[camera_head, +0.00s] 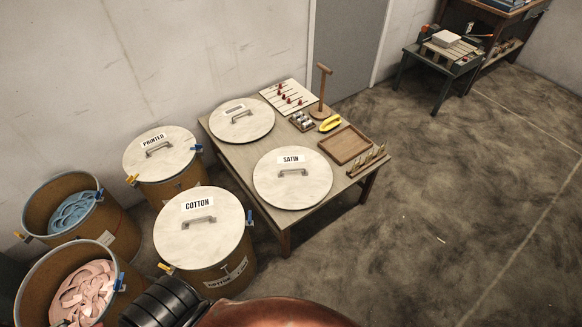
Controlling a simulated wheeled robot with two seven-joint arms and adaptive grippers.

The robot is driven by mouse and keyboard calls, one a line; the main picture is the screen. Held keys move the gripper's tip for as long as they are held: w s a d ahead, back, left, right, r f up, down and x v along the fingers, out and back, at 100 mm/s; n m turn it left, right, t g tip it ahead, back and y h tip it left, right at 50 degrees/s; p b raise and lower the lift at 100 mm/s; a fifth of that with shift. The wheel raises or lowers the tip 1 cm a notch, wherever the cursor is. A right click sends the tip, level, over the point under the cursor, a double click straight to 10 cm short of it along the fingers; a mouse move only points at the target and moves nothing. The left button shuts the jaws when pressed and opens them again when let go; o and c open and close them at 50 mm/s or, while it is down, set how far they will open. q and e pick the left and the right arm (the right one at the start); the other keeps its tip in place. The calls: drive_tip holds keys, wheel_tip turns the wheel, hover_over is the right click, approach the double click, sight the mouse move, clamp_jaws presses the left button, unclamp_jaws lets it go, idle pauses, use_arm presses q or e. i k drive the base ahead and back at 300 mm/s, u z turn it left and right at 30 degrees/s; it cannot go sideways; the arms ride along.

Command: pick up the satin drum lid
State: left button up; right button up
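The satin drum lid (293,185) is a round pale disc with a "SATIN" label and a grey arched handle (292,171). It lies flat, handle up, on the near part of the wooden table (233,155). Nothing covers it. Neither of my grippers shows. Dark ribbed and copper-coloured parts of my body show at the bottom edge, well short of the lid.
Another lid (242,121) lies behind it. A wooden tray (345,144), yellow tool (330,123) and peg board (288,97) share the table.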

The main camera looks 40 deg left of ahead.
sight(291, 177)
drive_tip(key=u, duration=0.55)
drive_tip(key=i, duration=0.8)
drive_tip(key=u, duration=0.8)
